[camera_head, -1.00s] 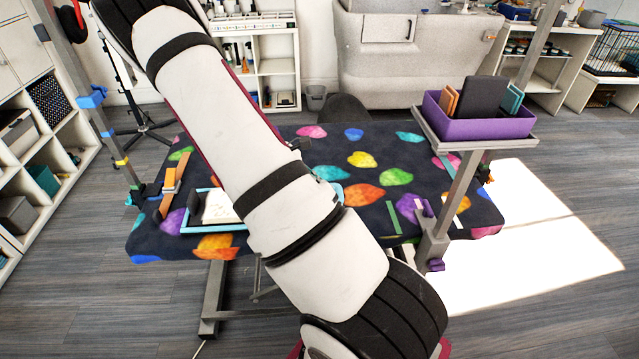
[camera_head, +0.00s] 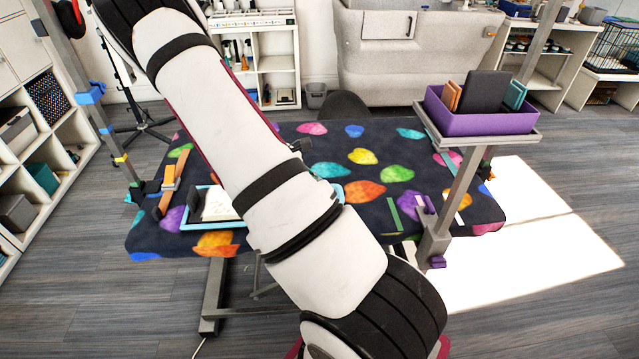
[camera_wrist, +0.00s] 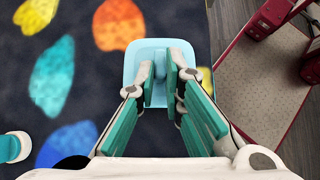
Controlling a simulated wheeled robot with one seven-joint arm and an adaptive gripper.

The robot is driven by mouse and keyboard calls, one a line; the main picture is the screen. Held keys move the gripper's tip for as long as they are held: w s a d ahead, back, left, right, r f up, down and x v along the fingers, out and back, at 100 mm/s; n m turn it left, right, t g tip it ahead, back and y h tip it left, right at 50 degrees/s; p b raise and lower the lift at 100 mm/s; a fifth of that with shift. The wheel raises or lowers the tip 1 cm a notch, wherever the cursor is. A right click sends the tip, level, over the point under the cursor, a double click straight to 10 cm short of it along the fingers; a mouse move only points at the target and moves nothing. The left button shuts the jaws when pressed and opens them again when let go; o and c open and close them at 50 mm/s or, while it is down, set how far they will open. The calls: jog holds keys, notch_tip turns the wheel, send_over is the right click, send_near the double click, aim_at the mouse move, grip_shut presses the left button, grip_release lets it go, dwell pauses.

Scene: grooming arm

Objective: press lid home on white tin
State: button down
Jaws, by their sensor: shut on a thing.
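In the wrist view a light blue, square piece with rounded corners, which looks like the lid (camera_wrist: 150,45), is beneath my fingertips. My gripper (camera_wrist: 161,70) is shut on a small grey-blue upright part at its middle, likely its knob. The white tin is not clearly visible; the lid and fingers may cover it, and I cannot tell whether the lid touches it.
A blue-rimmed tray (camera_head: 228,224) with white and dark items lies on the dark, colourfully spotted table (camera_head: 290,155). A purple bin (camera_head: 490,121) stands on a raised shelf at right. Metal posts rise at both table ends. A teal cylinder (camera_wrist: 14,147) shows at the wrist view's left edge.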

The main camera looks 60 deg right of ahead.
jog(key=shift+f, duration=0.1)
jog(key=c, duration=1.6)
grip_release()
jog(key=v, duration=1.2)
